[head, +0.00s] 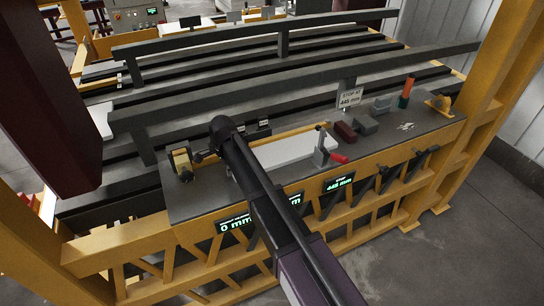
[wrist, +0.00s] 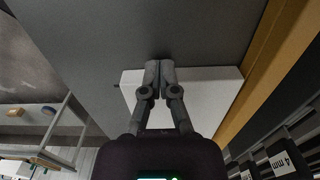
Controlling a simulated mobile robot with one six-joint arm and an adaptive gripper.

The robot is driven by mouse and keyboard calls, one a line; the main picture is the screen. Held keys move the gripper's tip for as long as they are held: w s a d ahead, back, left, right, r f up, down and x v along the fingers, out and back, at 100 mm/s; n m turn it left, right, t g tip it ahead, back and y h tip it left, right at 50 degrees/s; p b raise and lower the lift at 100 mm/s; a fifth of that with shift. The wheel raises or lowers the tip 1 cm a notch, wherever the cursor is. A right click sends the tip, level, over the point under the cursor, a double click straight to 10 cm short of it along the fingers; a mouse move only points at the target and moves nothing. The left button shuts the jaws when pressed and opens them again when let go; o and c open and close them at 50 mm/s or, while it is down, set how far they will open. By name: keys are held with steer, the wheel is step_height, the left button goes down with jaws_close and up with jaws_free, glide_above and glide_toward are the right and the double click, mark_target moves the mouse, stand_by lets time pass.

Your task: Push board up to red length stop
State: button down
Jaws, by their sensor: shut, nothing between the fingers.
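The white board (head: 292,151) lies flat on the grey bench top, partly hidden behind my arm in the head view. In the wrist view the board (wrist: 208,92) shows on both sides of my fingers.
A red-handled clamp (head: 332,155) stands at the board's front right. A sign (head: 350,98) reads "STOP AT 448 mm". A yellow and black device (head: 181,162) stands at the bench's left. Displays (head: 339,184) line the front edge. Grey rails (head: 300,73) run behind.

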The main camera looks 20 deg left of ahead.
steer(key=shift+w+d, duration=0.65)
steer(key=shift+w, duration=0.1)
steer(key=shift+w+d, duration=0.45)
steer(key=shift+w, duration=0.05)
steer(key=shift+w+d, duration=0.65)
steer(key=shift+w, duration=0.05)
steer(key=shift+s+a, duration=0.1)
steer(key=shift+a, duration=0.05)
steer(key=shift+s+a, duration=0.5)
steer(key=shift+s, duration=0.15)
stand_by(0.3)
